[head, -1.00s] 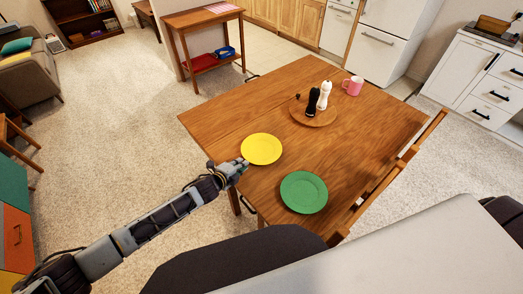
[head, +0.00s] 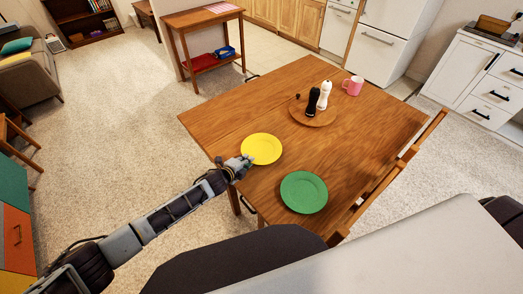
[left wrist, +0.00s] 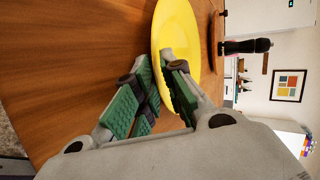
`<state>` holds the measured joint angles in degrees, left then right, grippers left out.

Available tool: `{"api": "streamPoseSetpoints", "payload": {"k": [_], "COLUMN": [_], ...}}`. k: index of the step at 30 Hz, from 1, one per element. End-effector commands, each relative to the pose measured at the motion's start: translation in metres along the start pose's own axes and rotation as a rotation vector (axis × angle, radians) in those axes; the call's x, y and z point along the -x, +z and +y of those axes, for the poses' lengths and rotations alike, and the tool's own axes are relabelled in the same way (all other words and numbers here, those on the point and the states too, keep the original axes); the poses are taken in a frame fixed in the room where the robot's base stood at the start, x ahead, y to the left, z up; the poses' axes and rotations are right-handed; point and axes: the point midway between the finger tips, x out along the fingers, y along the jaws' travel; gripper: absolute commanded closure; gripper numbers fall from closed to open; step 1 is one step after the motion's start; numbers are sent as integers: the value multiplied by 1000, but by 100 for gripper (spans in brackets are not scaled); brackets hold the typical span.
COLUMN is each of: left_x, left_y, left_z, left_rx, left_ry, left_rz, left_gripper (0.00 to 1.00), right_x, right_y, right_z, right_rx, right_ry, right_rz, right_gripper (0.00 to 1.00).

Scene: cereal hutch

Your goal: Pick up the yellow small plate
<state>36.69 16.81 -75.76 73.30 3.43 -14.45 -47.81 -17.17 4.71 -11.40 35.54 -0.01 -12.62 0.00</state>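The yellow small plate (head: 262,148) lies flat near the left edge of the wooden table (head: 240,110). My left gripper (head: 243,163) is at its near left rim. In the left wrist view the plate (left wrist: 180,30) passes beside the green-padded fingers of the left gripper (left wrist: 158,88). The fingers stand apart, with one pad overlapping the plate's rim; whether they touch it I cannot tell. My right gripper is not in view.
A green plate (head: 304,192) lies close by to the right on the table. A round wooden tray (head: 300,117) with black and white mills and a pink mug (head: 353,86) stand farther back. The table's left part is clear.

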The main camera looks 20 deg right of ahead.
Motion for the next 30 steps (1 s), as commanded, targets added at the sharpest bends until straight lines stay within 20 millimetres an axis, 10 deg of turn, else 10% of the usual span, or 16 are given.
{"api": "streamPoseSetpoints", "payload": {"k": [30], "left_x": [-5], "left_y": [0], "left_z": [-1], "left_rx": [0], "left_ry": [-2], "left_rz": [1], "left_gripper": [100], "right_x": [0], "right_y": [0], "right_z": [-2], "right_rx": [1], "right_ry": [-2], "right_rz": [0], "right_gripper": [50]}}
